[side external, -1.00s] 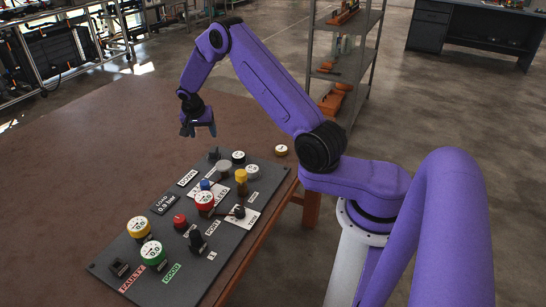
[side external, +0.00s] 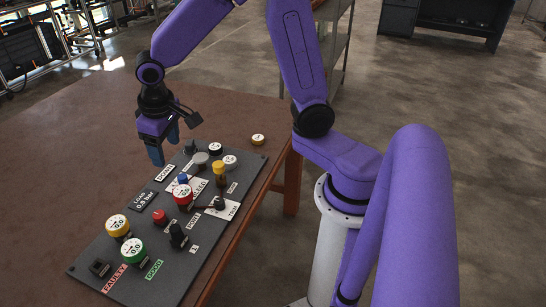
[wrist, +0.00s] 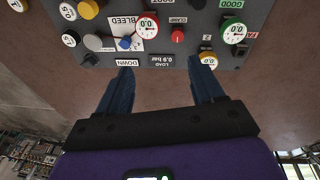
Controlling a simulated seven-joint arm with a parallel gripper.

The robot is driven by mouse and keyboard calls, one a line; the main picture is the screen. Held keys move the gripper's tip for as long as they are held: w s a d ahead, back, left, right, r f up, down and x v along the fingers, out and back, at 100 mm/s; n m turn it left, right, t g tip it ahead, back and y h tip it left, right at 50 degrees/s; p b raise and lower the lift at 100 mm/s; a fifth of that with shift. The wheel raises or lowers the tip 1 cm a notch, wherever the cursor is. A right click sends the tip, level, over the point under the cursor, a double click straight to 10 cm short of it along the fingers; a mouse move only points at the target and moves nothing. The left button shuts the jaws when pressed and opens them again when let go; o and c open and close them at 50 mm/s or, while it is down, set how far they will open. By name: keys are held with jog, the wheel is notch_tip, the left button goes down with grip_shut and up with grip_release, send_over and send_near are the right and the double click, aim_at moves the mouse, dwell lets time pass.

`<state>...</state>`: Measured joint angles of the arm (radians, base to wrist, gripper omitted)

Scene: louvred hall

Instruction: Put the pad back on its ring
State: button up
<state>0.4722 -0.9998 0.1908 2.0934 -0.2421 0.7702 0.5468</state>
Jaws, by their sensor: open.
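A small round pad with a yellow rim and pale top (side external: 258,139) lies on the brown table, just off the panel's far right edge. In the wrist view it sits at the top left corner (wrist: 18,5). The dark control panel (side external: 92,257) carries several round weights, knobs and gauges. A plain grey disc (side external: 200,158) is near its far end, also seen in the wrist view (wrist: 93,42); I cannot tell for sure which part is the ring. My gripper (side external: 165,150) is open and empty, above the panel's far left edge, apart from the pad. Its fingers straddle bare table in the wrist view (wrist: 162,72).
Gauges with red (side external: 183,194), yellow (side external: 117,225) and green (side external: 132,249) rims stand up from the panel, with a tall yellow knob (side external: 219,169). The table left of the panel is clear. A metal shelf (side external: 335,60) stands behind.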

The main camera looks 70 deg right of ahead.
jog(key=s+d+r+n+g+y, duration=0.1)
jog(key=s+n, duration=1)
jog(key=s, duration=1.4)
jog(key=shift+d+r+g, duration=0.4)
jog(key=shift+d+r, duration=0.05)
jog(key=shift+r, duration=0.1)
